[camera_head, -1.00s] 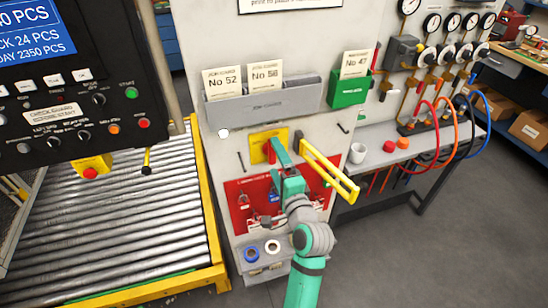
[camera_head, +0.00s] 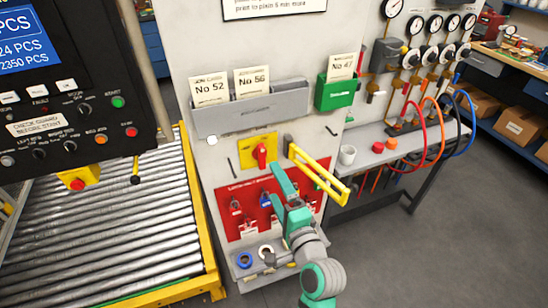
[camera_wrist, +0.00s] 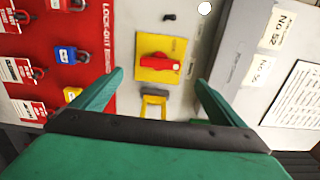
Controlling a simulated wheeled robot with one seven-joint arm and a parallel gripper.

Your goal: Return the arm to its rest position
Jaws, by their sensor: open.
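My gripper (camera_wrist: 160,95) is open and empty in the wrist view, its two green fingers spread apart. In the head view my green arm reaches up from the lower right, and the gripper (camera_head: 281,185) is in front of the red lockout board (camera_head: 235,188). A yellow plate with a red rotary switch (camera_head: 261,155) is on the panel above it, clear of the fingers. The switch also shows in the wrist view (camera_wrist: 160,66), beyond the gap between the fingers.
A yellow bar handle (camera_head: 320,172) juts out right of the gripper. Blue and red padlocks hang on the board. A grey card holder (camera_head: 250,117) and green holder (camera_head: 336,95) are above. A roller conveyor (camera_head: 120,225) is at left; open floor lies at lower right.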

